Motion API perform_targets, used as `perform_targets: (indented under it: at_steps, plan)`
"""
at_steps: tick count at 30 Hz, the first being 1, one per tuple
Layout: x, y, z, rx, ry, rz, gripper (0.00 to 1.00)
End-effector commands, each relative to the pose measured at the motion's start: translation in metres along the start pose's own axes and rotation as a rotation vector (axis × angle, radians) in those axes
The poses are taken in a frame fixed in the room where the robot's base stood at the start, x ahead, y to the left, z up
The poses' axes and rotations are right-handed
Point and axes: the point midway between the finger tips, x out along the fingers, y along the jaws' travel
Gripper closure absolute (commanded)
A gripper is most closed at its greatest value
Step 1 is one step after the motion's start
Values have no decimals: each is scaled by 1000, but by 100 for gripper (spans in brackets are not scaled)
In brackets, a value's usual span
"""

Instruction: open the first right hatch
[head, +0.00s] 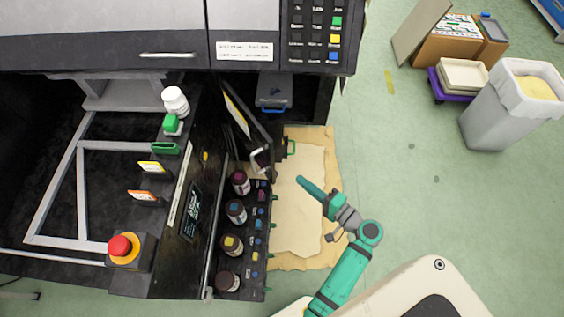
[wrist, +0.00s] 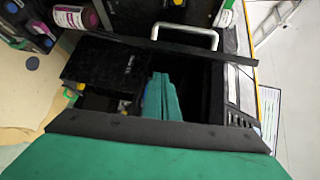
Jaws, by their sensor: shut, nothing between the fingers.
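The black hatch (head: 250,118) with a silver handle (head: 258,158) stands swung out at an angle on the right side of the black machine. A dark space with a grey box shows to its right. In the wrist view the silver handle (wrist: 185,32) is at the top, on the hatch's far side, beyond a dark opening. My gripper (head: 301,181) is shut and empty, to the right of the hatch and handle in the head view. Its green fingers (wrist: 162,97) point toward the opening in the wrist view. I cannot tell whether they touch the hatch.
Several ink bottles (head: 236,211) stand in a row below the hatch. A beige sheet (head: 300,225) lies on the floor under my gripper. A grey bin (head: 490,115) and a cardboard box (head: 440,50) stand at the right.

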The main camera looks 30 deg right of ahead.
Motion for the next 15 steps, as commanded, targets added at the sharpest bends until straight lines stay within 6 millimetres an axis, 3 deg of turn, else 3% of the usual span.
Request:
perform_targets:
  at_steps: [3, 8, 15]
  plan:
    - [-15, -27, -21, -3, -23, -84, 100]
    - [-22, -41, -29, -7, -43, -130, 100]
    - [4, -45, -25, -8, -51, -132, 100]
